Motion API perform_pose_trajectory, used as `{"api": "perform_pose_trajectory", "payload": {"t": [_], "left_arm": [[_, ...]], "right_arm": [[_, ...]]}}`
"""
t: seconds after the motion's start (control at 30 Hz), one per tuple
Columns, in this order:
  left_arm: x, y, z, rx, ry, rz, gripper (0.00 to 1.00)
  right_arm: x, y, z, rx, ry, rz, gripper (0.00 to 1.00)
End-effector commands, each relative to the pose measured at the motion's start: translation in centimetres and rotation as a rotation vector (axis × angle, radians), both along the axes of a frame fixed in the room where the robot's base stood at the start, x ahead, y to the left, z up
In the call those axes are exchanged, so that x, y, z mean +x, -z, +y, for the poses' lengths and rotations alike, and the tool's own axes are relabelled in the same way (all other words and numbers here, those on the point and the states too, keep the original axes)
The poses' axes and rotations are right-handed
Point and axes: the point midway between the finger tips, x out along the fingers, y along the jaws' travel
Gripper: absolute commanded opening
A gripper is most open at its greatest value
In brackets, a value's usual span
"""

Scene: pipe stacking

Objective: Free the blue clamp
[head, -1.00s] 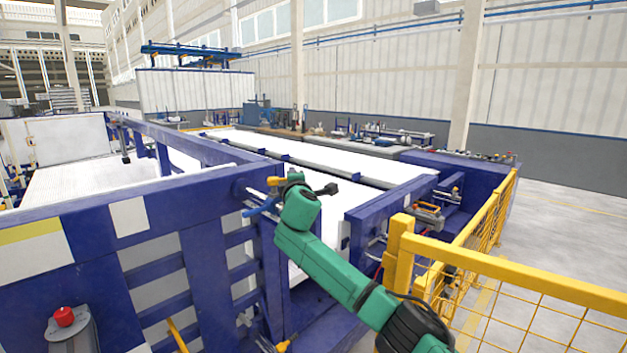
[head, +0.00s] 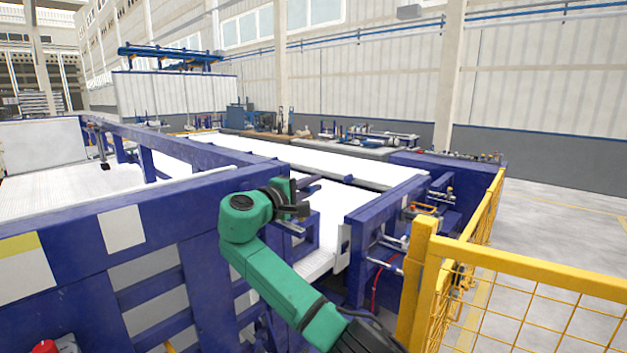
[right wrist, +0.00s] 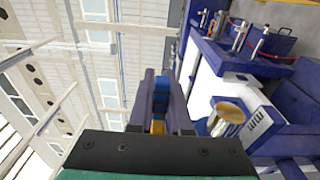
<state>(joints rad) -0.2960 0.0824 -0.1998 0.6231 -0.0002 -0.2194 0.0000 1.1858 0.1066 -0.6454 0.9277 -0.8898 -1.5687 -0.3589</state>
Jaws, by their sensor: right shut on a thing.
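My right gripper (head: 300,205) is at the end of the green arm in the head view, over the gap between the blue frame on the left and the blue machine on the right. In the right wrist view its two dark fingers (right wrist: 162,108) are closed on a blue piece with a yellow-orange part, which looks like the blue clamp (right wrist: 160,92). I cannot make out the clamp in the head view, where the gripper is small and dark. My left gripper is not in view.
A blue frame (head: 150,200) with a white bed stands left and below the arm. A blue machine end with fittings (head: 375,225) is to the right. A yellow mesh fence (head: 530,270) stands at the right front. A red button (head: 45,346) shows at bottom left.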

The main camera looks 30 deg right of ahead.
Motion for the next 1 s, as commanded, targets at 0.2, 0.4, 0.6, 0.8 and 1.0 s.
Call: {"api": "perform_pose_trajectory", "payload": {"t": [0.2,0.4,0.6,0.8,1.0], "left_arm": [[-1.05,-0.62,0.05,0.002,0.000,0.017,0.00],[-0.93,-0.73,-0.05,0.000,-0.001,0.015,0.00],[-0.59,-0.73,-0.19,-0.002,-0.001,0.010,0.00],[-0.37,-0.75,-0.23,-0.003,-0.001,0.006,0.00],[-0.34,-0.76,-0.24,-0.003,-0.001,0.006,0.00]], "right_arm": [[-0.27,-0.08,0.18,0.001,0.076,0.002,0.00],[-0.36,0.03,0.25,0.001,0.101,0.000,0.00],[-0.37,0.11,0.23,0.002,0.104,0.001,0.00],[-0.36,0.14,0.23,0.003,0.104,0.001,0.31],[-0.34,0.05,0.24,0.002,0.102,0.000,0.46]]}}
